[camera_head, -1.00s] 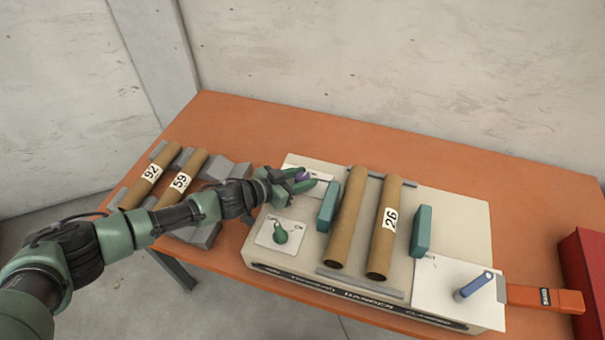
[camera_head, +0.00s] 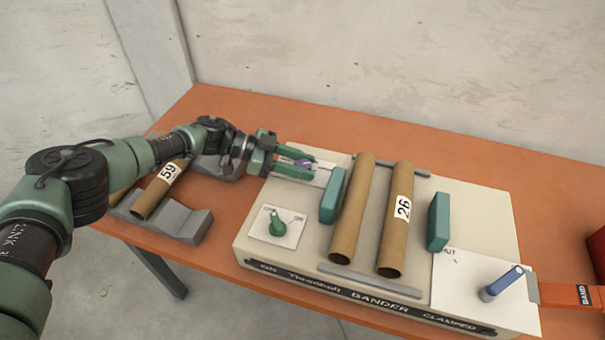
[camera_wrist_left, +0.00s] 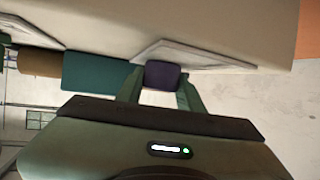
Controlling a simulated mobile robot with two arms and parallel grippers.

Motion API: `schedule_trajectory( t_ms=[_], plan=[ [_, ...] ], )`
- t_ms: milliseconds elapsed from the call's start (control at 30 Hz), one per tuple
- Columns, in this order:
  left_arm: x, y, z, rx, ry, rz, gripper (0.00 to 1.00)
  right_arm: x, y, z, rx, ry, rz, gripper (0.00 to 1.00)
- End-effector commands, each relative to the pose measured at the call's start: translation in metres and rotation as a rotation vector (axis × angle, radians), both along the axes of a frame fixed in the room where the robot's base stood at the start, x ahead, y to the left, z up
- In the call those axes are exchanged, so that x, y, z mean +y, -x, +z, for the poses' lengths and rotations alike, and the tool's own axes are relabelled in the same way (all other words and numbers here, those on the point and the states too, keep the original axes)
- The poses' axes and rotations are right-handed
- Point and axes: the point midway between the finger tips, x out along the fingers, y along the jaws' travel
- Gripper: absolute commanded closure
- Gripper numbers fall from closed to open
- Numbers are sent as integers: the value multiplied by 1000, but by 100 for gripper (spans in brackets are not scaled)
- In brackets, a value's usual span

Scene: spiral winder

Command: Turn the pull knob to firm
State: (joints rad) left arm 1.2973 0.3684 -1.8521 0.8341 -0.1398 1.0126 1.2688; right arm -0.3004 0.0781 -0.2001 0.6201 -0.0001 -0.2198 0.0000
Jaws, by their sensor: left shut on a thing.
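The pull knob (camera_head: 303,163) is a small purple knob on a white plate at the back left of the cream machine (camera_head: 470,220). My left gripper (camera_head: 300,165) reaches it from the left, with its green fingers on either side. In the left wrist view the purple knob (camera_wrist_left: 162,75) sits between the two fingertips (camera_wrist_left: 160,88), and the gripper is shut on it. The plate's markings are mostly hidden by the fingers, so the knob's setting cannot be read. My right gripper is not in view.
A green knob (camera_head: 278,225) stands on the front left plate. Two cardboard tubes, one marked 26 (camera_head: 396,220), lie between teal blocks (camera_head: 438,222). A blue lever (camera_head: 502,283) and an orange handle (camera_head: 570,296) are at the right. Another tube (camera_head: 160,190) rests on a grey rack (camera_head: 185,222).

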Motion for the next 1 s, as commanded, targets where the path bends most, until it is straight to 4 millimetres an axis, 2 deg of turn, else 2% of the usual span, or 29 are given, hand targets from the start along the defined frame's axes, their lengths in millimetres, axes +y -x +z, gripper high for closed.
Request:
schedule_trajectory(
  t_ms=[133,567,600,633,667,1000],
  plan=[
    [-1,-1,1,-2,3,-21,100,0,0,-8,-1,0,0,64],
    [-1,-1,3,-2,4,-29,100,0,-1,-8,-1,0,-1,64],
    [-1,-1,3,-2,4,-29,52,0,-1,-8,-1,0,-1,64],
    [-1,-1,3,-2,4,-29,44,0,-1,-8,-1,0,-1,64],
    [-1,-1,2,-2,4,-29,41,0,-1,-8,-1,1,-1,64],
    [2,-1,2,-1,2,-29,41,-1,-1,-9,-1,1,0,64]
  ],
)
